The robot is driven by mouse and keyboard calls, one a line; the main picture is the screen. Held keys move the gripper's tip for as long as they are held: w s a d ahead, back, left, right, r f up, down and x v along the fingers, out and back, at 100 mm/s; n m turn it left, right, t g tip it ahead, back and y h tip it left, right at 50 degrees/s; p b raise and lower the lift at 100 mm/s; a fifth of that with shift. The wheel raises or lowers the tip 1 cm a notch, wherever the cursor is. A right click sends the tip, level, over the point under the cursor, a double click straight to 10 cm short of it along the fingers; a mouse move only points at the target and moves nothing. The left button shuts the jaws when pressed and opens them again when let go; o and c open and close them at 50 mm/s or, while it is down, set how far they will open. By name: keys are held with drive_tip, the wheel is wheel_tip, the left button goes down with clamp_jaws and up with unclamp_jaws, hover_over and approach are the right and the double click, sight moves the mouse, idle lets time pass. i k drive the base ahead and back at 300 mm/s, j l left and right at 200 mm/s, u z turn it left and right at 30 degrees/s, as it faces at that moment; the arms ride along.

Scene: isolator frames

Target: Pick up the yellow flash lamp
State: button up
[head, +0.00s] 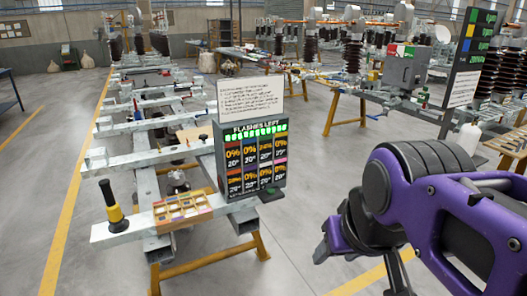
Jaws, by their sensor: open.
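My gripper (335,243) is at the end of my purple and black arm, at the lower right. It is open, well to the right of the lamp and apart from it. Its fingers are only partly visible, and nothing shows held in them.
A tray of small coloured pieces (183,210) lies right of the lamp on the frame. A dark display box (252,160) with a white sign (250,98) stands farther right, between lamp and gripper. An orange trestle (210,264) supports the frame. Grey floor (50,160) is clear at left.

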sight(116, 218)
drive_tip(key=u, duration=1.3)
drive_tip(key=i+j+z, duration=0.1)
drive_tip(key=i+j, duration=1.1)
drive_tip(key=i, duration=0.1)
